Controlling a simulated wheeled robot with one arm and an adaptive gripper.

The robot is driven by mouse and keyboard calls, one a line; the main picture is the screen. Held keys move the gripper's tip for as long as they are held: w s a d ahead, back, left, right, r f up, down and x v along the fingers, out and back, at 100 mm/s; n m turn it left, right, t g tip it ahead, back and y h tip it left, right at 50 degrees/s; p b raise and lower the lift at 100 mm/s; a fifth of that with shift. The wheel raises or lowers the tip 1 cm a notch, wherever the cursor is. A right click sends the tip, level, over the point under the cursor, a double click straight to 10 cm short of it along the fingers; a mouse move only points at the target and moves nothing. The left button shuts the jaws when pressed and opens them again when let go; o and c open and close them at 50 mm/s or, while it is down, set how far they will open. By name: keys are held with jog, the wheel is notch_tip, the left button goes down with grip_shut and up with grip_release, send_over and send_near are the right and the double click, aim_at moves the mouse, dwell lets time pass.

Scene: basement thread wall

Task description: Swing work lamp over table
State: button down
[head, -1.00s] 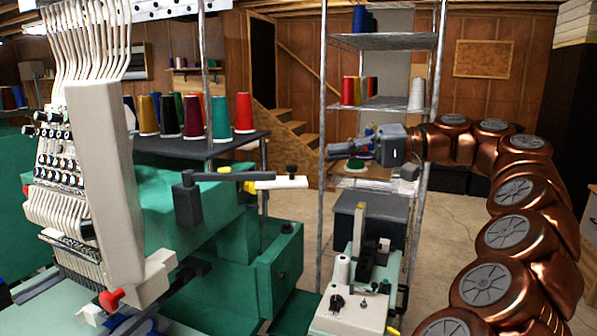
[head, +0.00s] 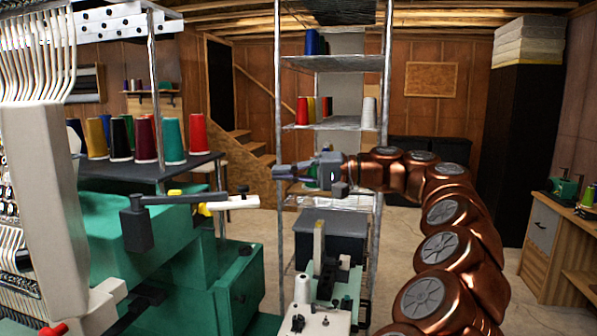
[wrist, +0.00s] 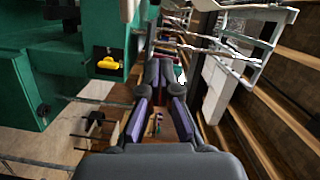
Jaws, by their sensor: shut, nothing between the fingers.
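What looks like the work lamp is a dark grey box-shaped head (head: 137,228) on a thin dark arm (head: 178,199), left of centre in the head view, in front of the green machine. My gripper (head: 277,171) is shut and empty, pointing left. It appears to the right of the lamp arm, with a visible gap between them. The wrist view shows my gripper's fingers (wrist: 160,75) with purple pads and nothing held. I cannot tell which surface is the task's table; a dark tabletop (head: 195,164) with several thread cones stands behind the lamp.
A pale bar (head: 238,203) and a yellow piece (head: 204,210) lie just behind the lamp arm. A wire shelf (head: 335,126) stands behind my gripper. A small machine (head: 318,318) stands below it. Open floor (head: 400,228) shows beyond my arm.

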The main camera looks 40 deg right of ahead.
jog(key=shift+w+a+f+p, duration=0.15)
jog(key=shift+a+p, duration=0.1)
jog(key=shift+a, duration=0.7)
jog(key=shift+w+a+f+p, duration=0.1)
jog(key=shift+a+f+p, duration=0.1)
jog(key=shift+a, duration=0.8)
jog(key=shift+w+a+f+p, duration=0.15)
jog(key=shift+a+p, duration=0.1)
jog(key=shift+a, duration=0.7)
jog(key=shift+s, duration=0.1)
